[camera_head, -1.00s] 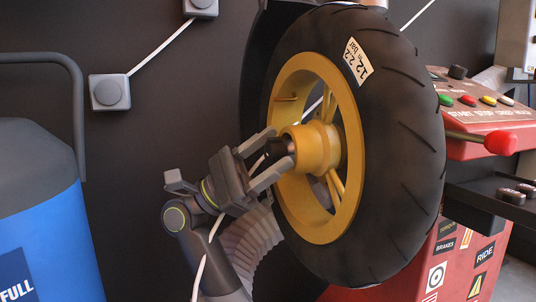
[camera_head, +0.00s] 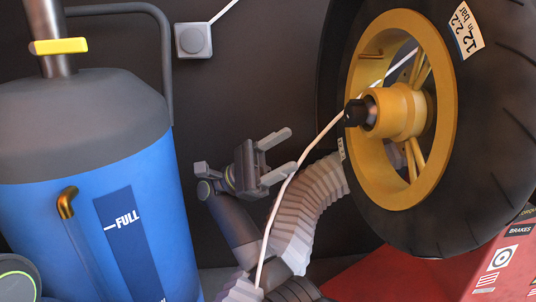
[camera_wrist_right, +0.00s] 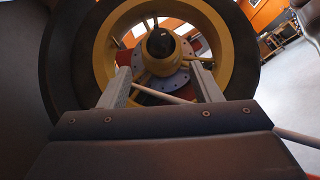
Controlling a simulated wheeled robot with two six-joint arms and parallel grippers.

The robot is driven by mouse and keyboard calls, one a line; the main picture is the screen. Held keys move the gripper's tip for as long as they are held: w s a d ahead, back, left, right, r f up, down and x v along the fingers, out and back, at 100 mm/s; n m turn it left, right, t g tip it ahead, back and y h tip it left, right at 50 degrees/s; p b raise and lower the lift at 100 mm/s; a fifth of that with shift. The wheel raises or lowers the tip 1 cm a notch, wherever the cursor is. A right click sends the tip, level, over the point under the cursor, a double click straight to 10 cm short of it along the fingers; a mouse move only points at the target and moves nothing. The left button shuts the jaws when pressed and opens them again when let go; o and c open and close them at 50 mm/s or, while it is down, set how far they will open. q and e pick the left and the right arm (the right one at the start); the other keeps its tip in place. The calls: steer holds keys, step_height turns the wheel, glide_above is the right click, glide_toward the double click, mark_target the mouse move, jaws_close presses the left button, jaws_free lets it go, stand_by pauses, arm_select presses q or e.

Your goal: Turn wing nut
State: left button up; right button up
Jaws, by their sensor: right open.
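The black wing nut (camera_head: 355,112) sits on the end of the yellow hub (camera_head: 402,112) of a motorcycle wheel. It also shows in the right wrist view (camera_wrist_right: 160,43), at the centre of the wheel. My right gripper (camera_head: 291,150) is open and empty, to the left of the nut and lower in the picture, with a clear gap between them. In the right wrist view its two fingers (camera_wrist_right: 160,70) stand apart, their tips below the nut in the picture. The nut's exact wing shape is hard to make out. My left gripper is not in view.
A blue tank (camera_head: 80,200) marked FULL stands at the left. A grey ribbed hose (camera_head: 305,205) and a white cable (camera_head: 290,185) run close by my right gripper. The black tyre (camera_head: 490,130) surrounds the yellow rim. A red stand (camera_head: 495,262) is at the lower right.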

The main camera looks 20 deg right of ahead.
steer(key=b+v, duration=0.2)
steer(key=v, duration=0.1)
steer(key=shift+f, duration=0.1)
stand_by(0.5)
